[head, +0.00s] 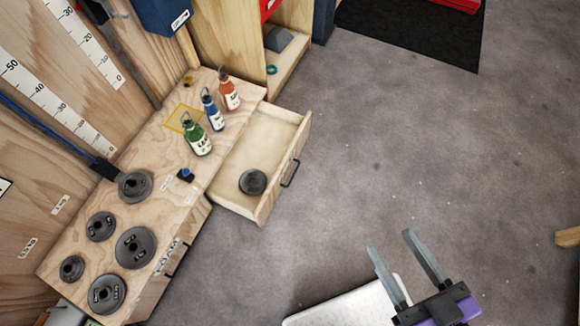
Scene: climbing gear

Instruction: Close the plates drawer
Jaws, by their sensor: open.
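The plates drawer (250,150) is pulled out of the right side of the low plywood bench (115,208). A dark round weight plate (253,182) lies inside it. Its dark bar handle (290,173) is on the front panel, facing right. My gripper (393,250) is at the lower right, above the grey floor, with two grey fingers apart and nothing between them. It is well clear of the drawer front, to the lower right of the handle.
Green (196,137), blue (212,112) and orange (229,92) bottles stand on the bench top, with several weight plates nearer. Another handle (176,261) shows on the bench front. A wooden shelf unit (285,50) stands behind. The floor right of the drawer is clear.

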